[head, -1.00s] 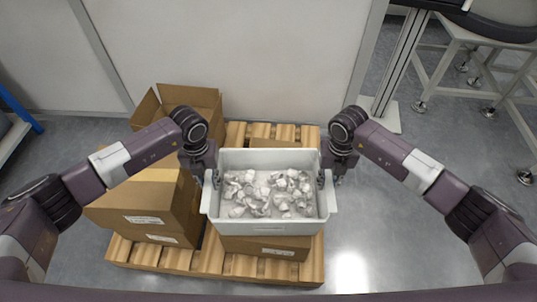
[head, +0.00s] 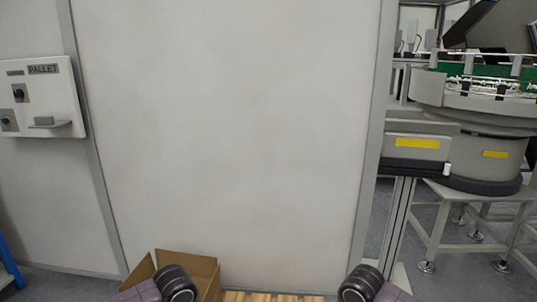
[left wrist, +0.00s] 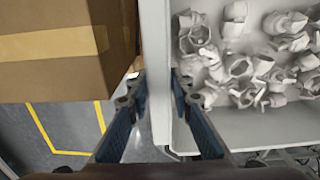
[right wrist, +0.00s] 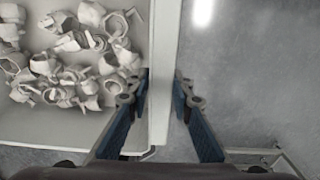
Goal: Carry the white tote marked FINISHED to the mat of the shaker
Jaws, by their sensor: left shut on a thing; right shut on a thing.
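The white tote shows in the left wrist view (left wrist: 154,50) and the right wrist view (right wrist: 164,50), with many small white caps or fittings inside. My left gripper (left wrist: 158,95) is shut on one side wall of the tote, a finger on each face. My right gripper (right wrist: 160,95) is shut on the opposite wall in the same way. The tote and both grippers are out of the head view now. No FINISHED marking is legible, and I cannot make out the shaker's mat.
An open cardboard box (head: 207,270) and a pallet edge (head: 268,297) stand before the pale wall panel (head: 235,130). A round green-topped machine (head: 485,110) on a frame stands right. A PALLET control panel (head: 42,98) hangs left. A closed carton (left wrist: 60,50) is close beside the tote.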

